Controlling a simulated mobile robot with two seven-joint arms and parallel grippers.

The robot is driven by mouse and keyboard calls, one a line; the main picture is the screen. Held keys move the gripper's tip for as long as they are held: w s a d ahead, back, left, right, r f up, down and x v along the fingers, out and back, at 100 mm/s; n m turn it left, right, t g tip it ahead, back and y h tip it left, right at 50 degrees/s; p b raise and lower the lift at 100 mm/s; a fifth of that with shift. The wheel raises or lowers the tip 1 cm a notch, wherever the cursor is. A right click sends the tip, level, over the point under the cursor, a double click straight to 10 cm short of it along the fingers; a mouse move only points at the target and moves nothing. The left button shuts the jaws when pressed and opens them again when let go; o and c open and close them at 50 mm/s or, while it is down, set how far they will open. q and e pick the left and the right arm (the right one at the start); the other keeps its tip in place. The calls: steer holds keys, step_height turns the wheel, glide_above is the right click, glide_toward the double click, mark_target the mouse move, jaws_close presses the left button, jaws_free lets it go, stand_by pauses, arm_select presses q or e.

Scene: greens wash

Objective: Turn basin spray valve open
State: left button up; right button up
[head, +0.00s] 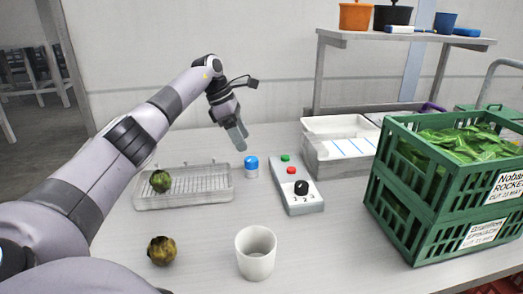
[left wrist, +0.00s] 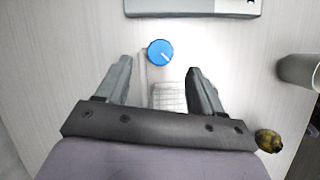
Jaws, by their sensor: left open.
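A round blue knob (head: 251,161) with a pale base stands on the table, between a shallow wire-rack tray and a grey control box; I take it for the spray valve. In the left wrist view the knob (left wrist: 160,53) shows a white pointer mark on its face. My left gripper (head: 238,138) is above and slightly behind the knob, pointing down. In the left wrist view its open, empty fingers (left wrist: 158,70) are spread, with the knob between and just beyond their tips. It looks apart from the knob. My right gripper is not in view.
The wire-rack tray (head: 214,201) holds a green vegetable ball (head: 160,181). The control box (head: 294,199) has buttons and a dial. Green crates (head: 413,225) of leaves fill the right; a white bin (head: 318,167) is behind.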

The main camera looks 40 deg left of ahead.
mark_target(252, 159)
arm_select(q)
steer(key=x, duration=0.7)
steer(key=shift+s, duration=0.15)
steer(key=c, duration=1.1)
steer(key=shift+o, duration=0.2)
